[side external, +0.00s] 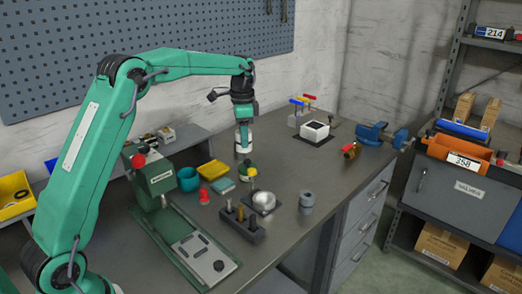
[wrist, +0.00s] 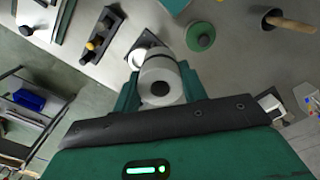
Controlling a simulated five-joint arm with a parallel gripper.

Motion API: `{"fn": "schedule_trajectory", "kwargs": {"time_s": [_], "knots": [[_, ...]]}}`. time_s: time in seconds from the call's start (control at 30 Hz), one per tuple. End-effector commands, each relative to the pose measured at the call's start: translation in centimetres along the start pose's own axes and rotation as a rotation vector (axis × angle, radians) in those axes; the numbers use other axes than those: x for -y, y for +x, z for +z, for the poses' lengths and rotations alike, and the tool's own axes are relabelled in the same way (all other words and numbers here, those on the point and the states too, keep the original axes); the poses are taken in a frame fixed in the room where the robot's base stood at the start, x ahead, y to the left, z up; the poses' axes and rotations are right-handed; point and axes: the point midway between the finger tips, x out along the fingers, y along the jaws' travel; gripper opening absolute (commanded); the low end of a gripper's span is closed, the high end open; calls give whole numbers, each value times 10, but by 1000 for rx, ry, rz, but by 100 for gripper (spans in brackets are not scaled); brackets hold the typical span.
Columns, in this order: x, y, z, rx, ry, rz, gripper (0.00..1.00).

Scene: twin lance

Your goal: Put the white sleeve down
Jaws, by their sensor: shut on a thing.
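The white sleeve (wrist: 158,70) is a short, pale cylinder with a dark round hole in its near end, seen in the wrist view. My gripper (wrist: 160,90) is shut on it, with one green jaw on each side. In the side external view, my gripper (side external: 243,122) points down over the back middle of the bench, and the white sleeve (side external: 243,147) shows at its lower end. The sleeve looks upright. I cannot tell the exact gap between its lower end and the bench top.
On the bench (side external: 290,170) are a silver dome (side external: 263,201), a grey cylinder (side external: 306,201), a dark peg block (side external: 242,225), a teal cup (side external: 188,179) and a yellow tray (side external: 214,170). A blue vise (side external: 378,133) stands at right. Bare bench lies right of my gripper.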

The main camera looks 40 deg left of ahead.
Motion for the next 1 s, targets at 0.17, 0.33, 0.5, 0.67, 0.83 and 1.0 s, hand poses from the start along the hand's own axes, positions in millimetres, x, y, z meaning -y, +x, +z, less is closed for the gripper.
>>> {"fn": "schedule_trajectory", "kwargs": {"time_s": [0.17,0.33,0.5,0.67,0.83,1.0], "knots": [[32,0,22,-1,-3,-1,17],[52,1,38,0,-3,0,17],[53,22,40,1,1,2,17],[53,43,40,2,1,3,17],[53,55,40,0,0,0,17],[54,57,40,-1,0,-1,17]]}}
